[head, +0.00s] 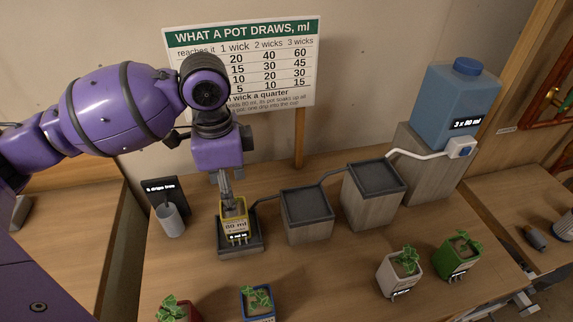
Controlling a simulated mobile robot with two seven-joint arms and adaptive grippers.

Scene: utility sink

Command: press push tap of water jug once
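The blue water jug (455,95) stands upright on a tall wooden block at the right, labelled "3 x 80 ml". Its push tap (460,147) is a small white box with a blue mark low on the jug's front, and a white spout runs left from it. My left gripper (227,202) points down at the yellow pot (235,226), labelled "80 ml", far from the tap. Its fingertips are at the pot's rim; I cannot tell whether they grip it. My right gripper is not in view.
Stepped wooden blocks with dark trays (377,178) and (306,206) descend left from the jug to the pot's tray (240,250). A grey cup (171,220) stands at left. Potted plants (400,270) line the front. A sign (240,50) stands behind.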

